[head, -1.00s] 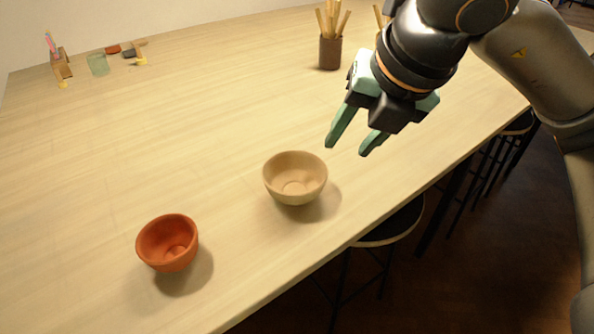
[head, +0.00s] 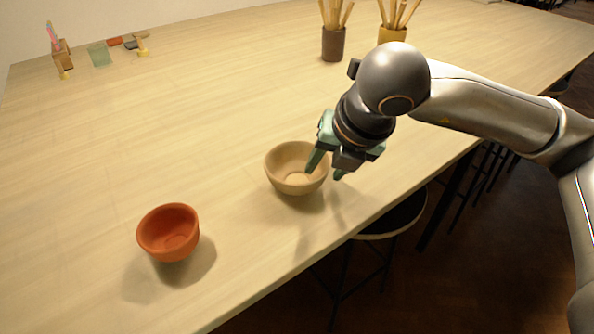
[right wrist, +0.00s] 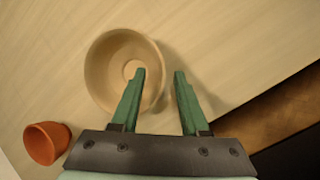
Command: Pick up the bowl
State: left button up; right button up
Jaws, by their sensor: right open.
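A beige bowl (head: 283,181) stands upright on the wooden table, near its front edge. It also shows in the right wrist view (right wrist: 98,70). An orange-red bowl (head: 167,235) stands to its left, nearer to me; it shows at the lower left of the right wrist view (right wrist: 44,143). My right gripper (head: 325,172) is open at the right rim of the beige bowl. In the right wrist view one green finger overlaps the bowl's inside and the other is outside its rim. I cannot tell whether the fingers touch it. My left gripper is not in view.
A brown cup (head: 333,45) and a yellow cup (head: 391,36) with sticks stand at the back. A green glass (head: 99,55) and small tools are at the far left. A stool (head: 392,216) stands below the table edge. The table's middle is clear.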

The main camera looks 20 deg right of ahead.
grip_shut()
dwell(1.4)
